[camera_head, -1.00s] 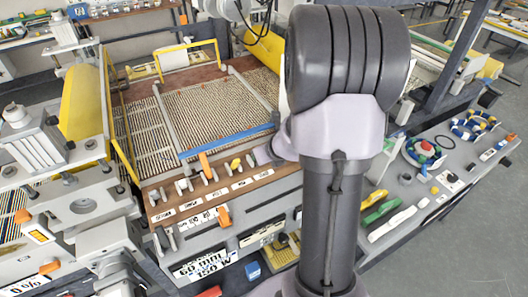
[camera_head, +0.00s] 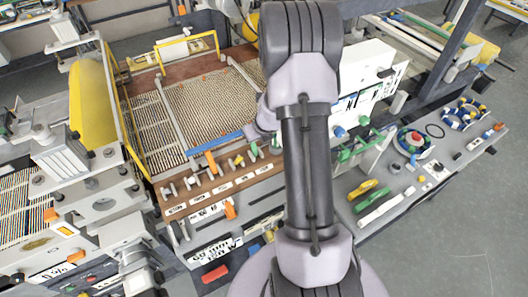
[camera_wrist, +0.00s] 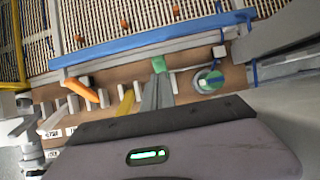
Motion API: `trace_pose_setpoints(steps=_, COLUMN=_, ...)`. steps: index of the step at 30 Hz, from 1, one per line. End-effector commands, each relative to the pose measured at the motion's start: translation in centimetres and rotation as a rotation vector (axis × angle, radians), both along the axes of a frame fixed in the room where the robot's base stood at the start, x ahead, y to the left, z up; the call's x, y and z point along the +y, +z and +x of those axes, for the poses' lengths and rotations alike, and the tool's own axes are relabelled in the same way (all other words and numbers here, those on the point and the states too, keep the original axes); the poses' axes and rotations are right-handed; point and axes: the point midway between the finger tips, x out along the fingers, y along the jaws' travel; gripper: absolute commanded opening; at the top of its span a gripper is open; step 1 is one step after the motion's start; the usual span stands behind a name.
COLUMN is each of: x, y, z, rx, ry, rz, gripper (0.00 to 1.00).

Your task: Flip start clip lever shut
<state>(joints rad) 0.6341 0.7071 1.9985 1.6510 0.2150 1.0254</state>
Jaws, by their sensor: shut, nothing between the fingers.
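A brown lever panel (camera_head: 225,190) carries a row of small levers in front of the mesh bed. An orange lever (camera_head: 210,161), a yellow lever (camera_head: 238,161) and a green-tipped lever (camera_head: 253,150) stand on it. The wrist view shows the orange lever (camera_wrist: 82,90), the yellow lever (camera_wrist: 126,102) and the green tip (camera_wrist: 159,64). My gripper (camera_wrist: 157,80) is shut and empty, its grey fingers pointing at the green tip; contact cannot be told. In the head view my arm hides the gripper. I cannot tell which lever is the start clip's.
A blue bar (camera_head: 216,141) lies along the mesh bed (camera_head: 205,110) just behind the levers; it also shows in the wrist view (camera_wrist: 140,40). A round blue-and-white part (camera_wrist: 208,80) sits right of the fingers. A grey bench (camera_head: 400,185) at right holds loose tools.

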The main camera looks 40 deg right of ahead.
Motion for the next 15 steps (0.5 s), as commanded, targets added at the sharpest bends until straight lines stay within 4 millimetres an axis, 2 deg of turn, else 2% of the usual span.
trace_pose_setpoints(steps=15, x=-0.7, y=-0.2, z=2.9, rx=-0.002, ry=0.0, rz=0.0, gripper=0.0)
